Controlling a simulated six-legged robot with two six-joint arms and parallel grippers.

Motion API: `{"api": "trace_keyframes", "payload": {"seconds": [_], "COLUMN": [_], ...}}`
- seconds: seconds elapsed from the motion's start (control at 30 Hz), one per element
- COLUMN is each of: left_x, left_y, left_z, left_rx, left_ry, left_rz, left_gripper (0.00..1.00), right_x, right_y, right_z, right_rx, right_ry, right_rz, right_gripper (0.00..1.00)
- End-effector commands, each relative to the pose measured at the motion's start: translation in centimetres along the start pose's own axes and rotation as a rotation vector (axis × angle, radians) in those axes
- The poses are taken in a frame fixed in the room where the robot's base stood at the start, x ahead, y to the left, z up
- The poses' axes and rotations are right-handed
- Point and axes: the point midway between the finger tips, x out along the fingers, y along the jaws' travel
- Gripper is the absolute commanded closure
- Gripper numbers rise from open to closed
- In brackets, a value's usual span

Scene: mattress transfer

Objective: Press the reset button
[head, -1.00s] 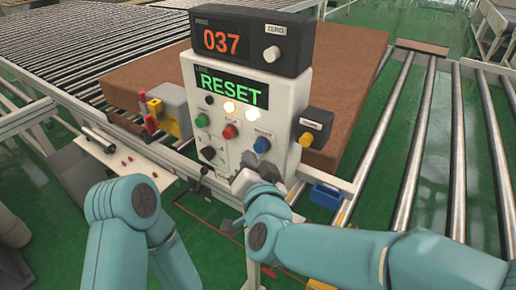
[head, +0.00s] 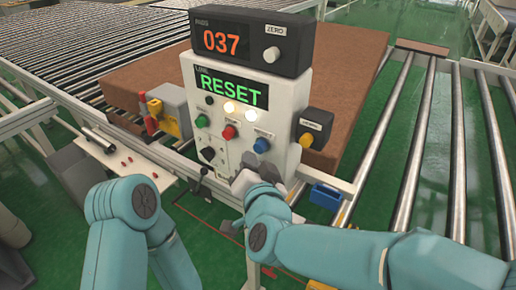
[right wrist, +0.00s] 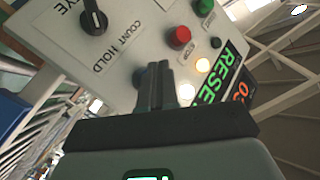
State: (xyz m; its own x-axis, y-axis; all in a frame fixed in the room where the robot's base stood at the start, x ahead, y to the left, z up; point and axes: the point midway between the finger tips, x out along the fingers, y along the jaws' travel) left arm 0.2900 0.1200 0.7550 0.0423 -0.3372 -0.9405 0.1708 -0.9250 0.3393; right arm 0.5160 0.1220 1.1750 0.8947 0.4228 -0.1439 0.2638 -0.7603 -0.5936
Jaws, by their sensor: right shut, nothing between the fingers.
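The control box (head: 283,103) stands upright in the middle of the head view, with a green RESET display (head: 232,88). On its front are a green button (head: 202,120), a red button (head: 229,132) and a blue button (head: 261,145); the blue one's label is too small to read. My right gripper (head: 250,160) is shut and empty, just below the blue button. In the right wrist view, its fingers (right wrist: 156,84) partly cover the blue button (right wrist: 138,77). I cannot tell whether they touch it. My left arm shows at the left, but its gripper is out of view.
A counter box (head: 250,42) reading 037 sits on top. A brown mattress (head: 345,100) lies behind on the rollers. A black selector knob (right wrist: 94,18) shows in the wrist view.

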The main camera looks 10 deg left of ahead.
Motion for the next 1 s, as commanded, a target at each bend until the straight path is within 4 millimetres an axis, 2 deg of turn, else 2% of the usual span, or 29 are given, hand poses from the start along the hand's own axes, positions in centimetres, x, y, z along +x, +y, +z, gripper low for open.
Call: {"api": "trace_keyframes", "payload": {"seconds": [1.0], "left_x": [0.48], "left_y": [-0.17], "left_z": [-0.01], "left_rx": [0.000], "left_ry": [0.000], "left_rz": [0.000], "left_gripper": [0.60], "right_x": [0.57], "right_y": [0.49], "right_z": [-0.37], "right_rx": [0.000], "right_ry": [0.000], "right_rz": [0.001], "right_gripper": [1.00]}}
